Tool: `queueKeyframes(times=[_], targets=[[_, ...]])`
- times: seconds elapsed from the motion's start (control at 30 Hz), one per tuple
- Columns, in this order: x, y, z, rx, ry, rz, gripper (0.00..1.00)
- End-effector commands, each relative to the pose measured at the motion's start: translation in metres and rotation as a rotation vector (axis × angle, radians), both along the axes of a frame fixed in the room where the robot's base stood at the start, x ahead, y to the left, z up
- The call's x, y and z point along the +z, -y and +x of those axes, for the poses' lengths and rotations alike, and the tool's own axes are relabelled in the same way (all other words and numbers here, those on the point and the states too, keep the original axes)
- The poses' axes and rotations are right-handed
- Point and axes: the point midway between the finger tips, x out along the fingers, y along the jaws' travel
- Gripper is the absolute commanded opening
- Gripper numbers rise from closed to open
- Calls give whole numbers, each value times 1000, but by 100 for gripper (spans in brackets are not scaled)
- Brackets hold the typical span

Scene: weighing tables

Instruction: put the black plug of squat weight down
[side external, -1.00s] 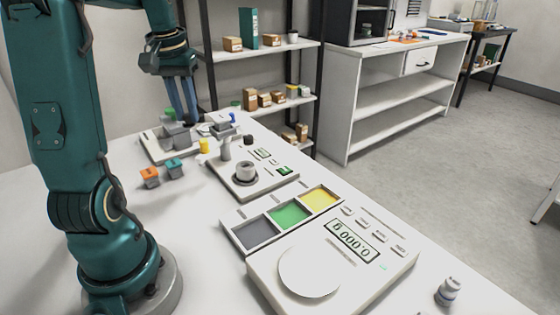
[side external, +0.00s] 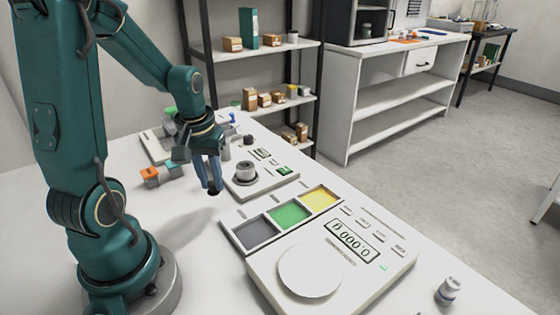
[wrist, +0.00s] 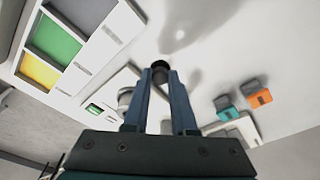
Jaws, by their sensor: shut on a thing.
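My gripper (side external: 212,186) points down over the white table, to the left of the small balance. It is shut on the black plug (wrist: 160,70), a short dark cylinder between the fingertips in the wrist view. The plug's dark end also shows under the fingers in the side view (side external: 213,193). A dark spot on the table lies apart from the plug in the wrist view, probably its shadow. The plug seems a little above the bare tabletop; the exact gap I cannot tell.
Orange (side external: 150,174) and teal (side external: 174,170) blocks lie left of my gripper. The small balance (side external: 275,185) bears a grey weight (side external: 245,170). A tray with grey, green and yellow compartments (side external: 258,217) and a large balance (side external: 375,262) stand to the right. Another dark weight (side external: 248,140) stands farther back.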

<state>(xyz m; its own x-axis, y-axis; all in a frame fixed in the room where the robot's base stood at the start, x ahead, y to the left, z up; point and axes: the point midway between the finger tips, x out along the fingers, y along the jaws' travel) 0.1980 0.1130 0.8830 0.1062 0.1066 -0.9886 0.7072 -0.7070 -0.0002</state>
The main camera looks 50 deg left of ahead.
Motion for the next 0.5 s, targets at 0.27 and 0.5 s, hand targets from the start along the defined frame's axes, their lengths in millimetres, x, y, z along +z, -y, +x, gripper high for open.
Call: queueKeyframes(times=[0.27, 0.5], targets=[[-29, 0, -1, -1, -6, -3, 0], [-41, 0, 0, -1, -1, 1, 0]])
